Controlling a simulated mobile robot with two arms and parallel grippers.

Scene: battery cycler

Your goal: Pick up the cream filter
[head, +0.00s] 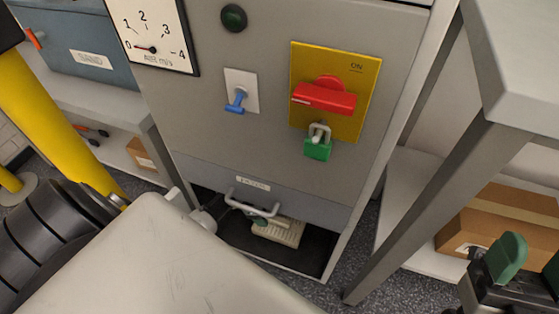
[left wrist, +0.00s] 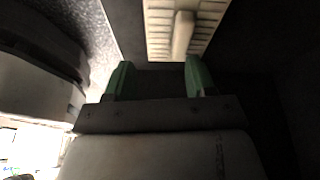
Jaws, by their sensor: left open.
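The cream filter (head: 282,232) lies on the dark floor of the low opening in the grey cabinet, under the handled panel. In the left wrist view the filter (left wrist: 157,25) shows its slats and a raised grip bar (left wrist: 183,35) down its middle. My left gripper (left wrist: 158,76) is open and empty, with green fingertips just short of the filter. The bar lies ahead between the fingertips, closer to the right one. In the head view my arm and the panel handle hide most of this gripper. My right gripper (head: 532,264) is open at the lower right edge, far from the filter.
The panel handle (head: 252,208) hangs just above the filter. The cabinet front (head: 215,130) holds a gauge, a blue switch (head: 236,99), a red handle (head: 325,96) and a green padlock (head: 318,148). A grey table leg (head: 430,215) and cardboard box (head: 500,225) stand right.

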